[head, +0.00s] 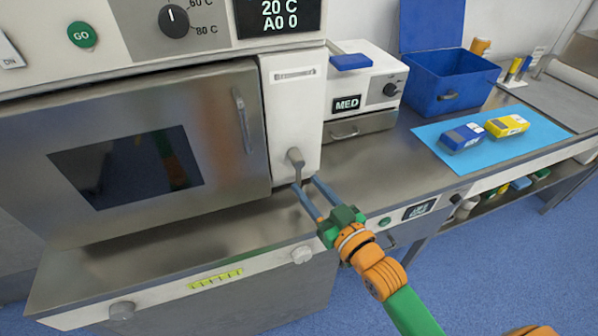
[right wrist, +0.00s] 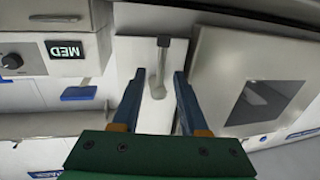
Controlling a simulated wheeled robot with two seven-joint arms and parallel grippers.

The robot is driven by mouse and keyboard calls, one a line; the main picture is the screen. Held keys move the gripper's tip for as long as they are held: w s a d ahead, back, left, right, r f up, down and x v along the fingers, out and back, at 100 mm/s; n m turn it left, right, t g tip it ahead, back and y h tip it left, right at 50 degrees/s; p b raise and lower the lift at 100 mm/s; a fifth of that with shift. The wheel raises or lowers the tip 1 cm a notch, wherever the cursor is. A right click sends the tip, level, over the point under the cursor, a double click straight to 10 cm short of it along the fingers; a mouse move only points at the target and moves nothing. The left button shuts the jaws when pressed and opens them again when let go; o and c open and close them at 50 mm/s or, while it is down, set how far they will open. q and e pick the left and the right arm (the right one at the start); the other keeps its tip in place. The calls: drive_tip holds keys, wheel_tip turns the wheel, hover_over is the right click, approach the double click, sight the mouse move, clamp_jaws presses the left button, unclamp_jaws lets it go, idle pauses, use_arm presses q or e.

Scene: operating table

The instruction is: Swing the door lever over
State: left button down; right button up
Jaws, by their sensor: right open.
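The door lever (head: 296,158) is a short grey handle low on the white panel to the right of the oven-like door. In the head view it hangs roughly upright. The lever (right wrist: 158,70) also shows in the right wrist view, lined up with the gap between the fingers. My right gripper (head: 306,183) is open, its two blue-grey fingers pointing at the lever's lower end. I cannot tell whether a finger touches it. The steel door (head: 225,140) with its dark window looks shut. My left gripper is out of view.
A MED-labelled box (head: 365,85) stands right of the panel. Farther right are a blue bin (head: 445,85) and a blue mat (head: 455,165) with two small packs. The steel counter (head: 180,235) in front of the door is clear.

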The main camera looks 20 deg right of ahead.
sight(300, 178)
drive_tip(key=shift+w+a+r, duration=0.15)
drive_tip(key=shift+w, duration=0.3)
drive_tip(key=shift+w+a+r, duration=0.15)
drive_tip(key=shift+w, duration=0.25)
drive_tip(key=shift+w+a+f, duration=0.1)
drive_tip(key=shift+w+f, duration=0.2)
drive_tip(key=shift+w, duration=0.45)
drive_tip(key=shift+s+r, duration=0.1)
drive_tip(key=shift+s, duration=0.05)
clamp_jaws()
